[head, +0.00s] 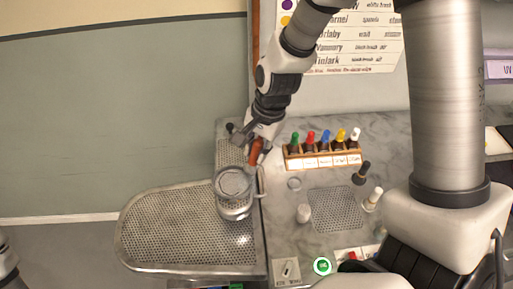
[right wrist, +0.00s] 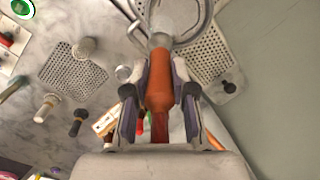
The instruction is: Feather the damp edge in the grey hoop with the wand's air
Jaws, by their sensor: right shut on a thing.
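My right gripper (head: 254,146) is shut on the orange-brown handle of the wand (right wrist: 160,80). In the right wrist view the handle lies between its two fingers, with a pale metal part beyond it. The grey hoop (head: 233,182) is a round rim over the perforated metal board, just below the gripper in the head view. Its rim also shows, cut off, at the top of the right wrist view (right wrist: 205,20). The wand's far end overlaps the hoop in the wrist view; I cannot tell whether they touch. The damp edge cannot be made out. My left gripper is not in view.
A wooden rack (head: 322,158) of several coloured-cap bottles stands on the marble counter, right of the gripper. The perforated board's (head: 160,235) left part is clear.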

